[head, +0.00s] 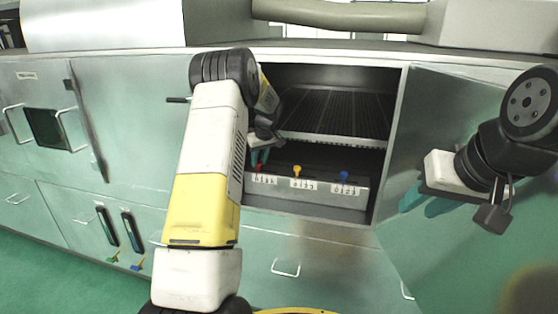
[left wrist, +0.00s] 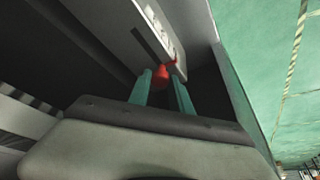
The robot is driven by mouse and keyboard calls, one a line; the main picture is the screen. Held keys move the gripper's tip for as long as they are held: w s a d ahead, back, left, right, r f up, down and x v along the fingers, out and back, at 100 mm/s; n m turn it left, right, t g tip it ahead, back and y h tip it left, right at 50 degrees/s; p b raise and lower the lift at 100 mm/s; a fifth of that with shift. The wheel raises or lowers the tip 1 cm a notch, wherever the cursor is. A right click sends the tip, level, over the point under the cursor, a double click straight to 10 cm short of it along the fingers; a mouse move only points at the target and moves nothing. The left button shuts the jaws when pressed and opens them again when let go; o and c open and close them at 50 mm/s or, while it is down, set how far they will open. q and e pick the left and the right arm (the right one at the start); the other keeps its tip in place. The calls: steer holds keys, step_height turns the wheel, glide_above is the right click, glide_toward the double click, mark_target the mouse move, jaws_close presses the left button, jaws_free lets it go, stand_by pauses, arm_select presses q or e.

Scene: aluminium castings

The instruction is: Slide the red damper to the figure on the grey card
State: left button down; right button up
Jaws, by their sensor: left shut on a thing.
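The red damper (head: 259,167) is a small red knob at the left end of the row in the open cabinet, partly hidden by my left gripper (head: 260,156). In the left wrist view the red damper (left wrist: 162,76) sits between the teal fingers of my left gripper (left wrist: 163,84), which is shut on it. A pale scale (left wrist: 165,30) with dark marks runs beside it; its figures are too small to read. My right gripper (head: 425,202) is in front of the open door at the right, fingers apart and empty. I cannot make out a grey card.
The open door (head: 440,125) bounds the right side.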

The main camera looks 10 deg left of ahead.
arm_select(q)
steer(key=c, duration=1.2)
jaws_free()
steer(key=shift+a, duration=0.35)
steer(key=shift+d+r, duration=0.1)
steer(key=shift+d+r, duration=0.1)
steer(key=shift+r, duration=0.2)
steer(key=v, duration=0.7)
steer(key=shift+s, duration=0.15)
